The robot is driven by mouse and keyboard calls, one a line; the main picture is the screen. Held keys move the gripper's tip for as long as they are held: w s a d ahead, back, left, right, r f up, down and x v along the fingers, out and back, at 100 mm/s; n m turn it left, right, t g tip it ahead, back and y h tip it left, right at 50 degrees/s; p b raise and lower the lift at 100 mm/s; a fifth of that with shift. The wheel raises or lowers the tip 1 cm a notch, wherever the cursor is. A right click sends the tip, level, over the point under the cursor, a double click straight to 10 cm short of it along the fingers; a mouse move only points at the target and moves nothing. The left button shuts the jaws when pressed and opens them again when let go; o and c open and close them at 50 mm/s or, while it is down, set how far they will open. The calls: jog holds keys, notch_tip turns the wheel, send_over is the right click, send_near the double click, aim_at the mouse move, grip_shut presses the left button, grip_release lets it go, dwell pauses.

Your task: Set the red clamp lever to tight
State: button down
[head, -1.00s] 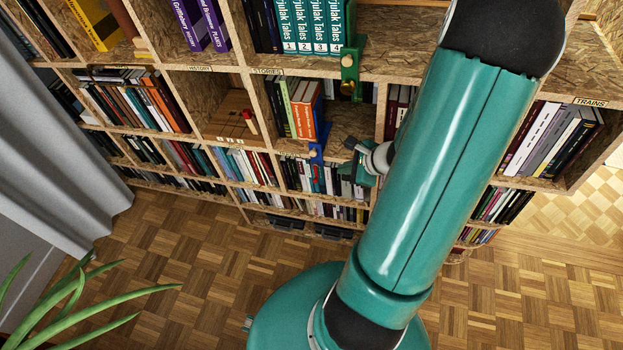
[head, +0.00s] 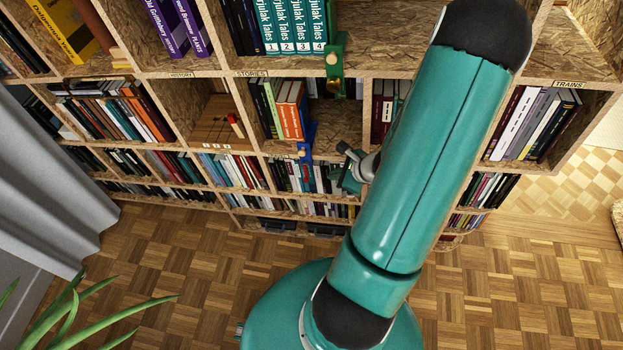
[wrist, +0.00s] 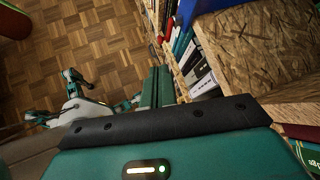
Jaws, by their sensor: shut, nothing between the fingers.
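A small red lever (head: 234,119) stands out from a brown wooden panel (head: 208,132) in a shelf compartment left of centre in the head view. Its exact setting is too small to read. My gripper (head: 350,184) is in front of the lower shelves, to the right of and below the red lever, well apart from it; my arm partly hides it. In the wrist view my gripper's green fingers (wrist: 155,86) are together with nothing between them.
A blue clamp-like part (head: 306,139) and a green one (head: 335,68) with brass knobs sit on the shelf edges right of the lever. Books fill many compartments. A grey curtain (head: 45,170) and a plant (head: 95,318) are at left. The parquet floor (head: 190,270) is open in front.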

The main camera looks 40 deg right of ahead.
aim_at(306, 181)
jog(key=x, duration=1.2)
jog(key=shift+w+f, duration=0.15)
jog(key=shift+w, duration=0.05)
jog(key=shift+f+t+y, duration=0.3)
jog(key=shift+t+y, duration=0.1)
jog(key=shift+t, duration=0.3)
jog(key=shift+w+a+f+m+t+y, duration=0.15)
jog(key=shift+m+t+y, duration=0.1)
jog(key=shift+t, duration=0.2)
jog(key=shift+w+a+f+m+t+y, duration=0.15)
jog(key=shift+t+y, duration=0.1)
jog(key=shift+t, duration=0.2)
jog(key=m+t+y, duration=0.1)
jog(key=t, duration=0.2)
jog(key=w+a+m+t+y, duration=0.1)
jog(key=t, duration=0.3)
jog(key=w+m+t+y, duration=0.1)
jog(key=t, duration=0.2)
jog(key=shift+w+a+f+t+y, duration=0.2)
jog(key=shift+w+a+t+y, duration=0.1)
jog(key=shift+a+y, duration=0.1)
jog(key=shift+s, duration=0.1)
